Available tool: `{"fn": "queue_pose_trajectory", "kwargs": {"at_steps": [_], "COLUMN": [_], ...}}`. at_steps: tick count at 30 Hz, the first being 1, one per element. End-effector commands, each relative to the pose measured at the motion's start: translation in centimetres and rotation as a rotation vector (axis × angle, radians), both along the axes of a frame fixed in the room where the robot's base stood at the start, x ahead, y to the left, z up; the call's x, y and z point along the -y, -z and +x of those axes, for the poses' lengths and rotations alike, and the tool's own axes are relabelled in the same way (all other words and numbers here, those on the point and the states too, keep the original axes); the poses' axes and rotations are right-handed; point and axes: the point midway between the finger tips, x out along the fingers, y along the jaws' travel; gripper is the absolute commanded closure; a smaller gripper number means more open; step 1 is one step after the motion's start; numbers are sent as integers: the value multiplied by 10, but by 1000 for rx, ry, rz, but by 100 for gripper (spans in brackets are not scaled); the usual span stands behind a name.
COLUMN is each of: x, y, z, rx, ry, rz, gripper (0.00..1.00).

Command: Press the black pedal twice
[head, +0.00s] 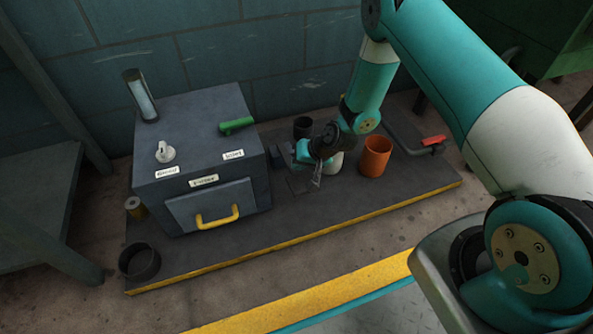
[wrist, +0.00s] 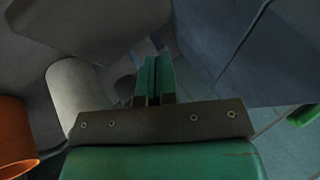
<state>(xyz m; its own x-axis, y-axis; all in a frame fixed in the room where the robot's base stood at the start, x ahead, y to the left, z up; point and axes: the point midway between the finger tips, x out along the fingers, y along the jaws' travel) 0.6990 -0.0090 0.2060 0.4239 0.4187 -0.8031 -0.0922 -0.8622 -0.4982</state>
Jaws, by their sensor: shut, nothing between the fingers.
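My gripper (head: 315,182) is low over the dark mat, to the right of the grey box, and its fingers point down. In the wrist view its green fingers (wrist: 153,78) are together with nothing between them. My gripper and wrist hide part of the mat there.
The grey box (head: 165,198) has a yellow handle (head: 218,217) and a green lever (head: 237,125). An orange cup (head: 375,158) and a pale cylinder (wrist: 75,92) stand close to my gripper. A dark cup (head: 302,127) is behind. A red handle (head: 433,140) is at right.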

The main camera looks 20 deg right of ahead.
Motion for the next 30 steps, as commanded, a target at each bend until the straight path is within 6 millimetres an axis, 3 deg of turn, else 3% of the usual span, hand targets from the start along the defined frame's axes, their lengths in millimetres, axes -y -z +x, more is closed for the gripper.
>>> {"fn": "queue_pose_trajectory", "kwargs": {"at_steps": [30], "x": [1], "y": [7], "z": [4], "rx": [4], "ry": [2], "rz": [1], "gripper": [100]}}
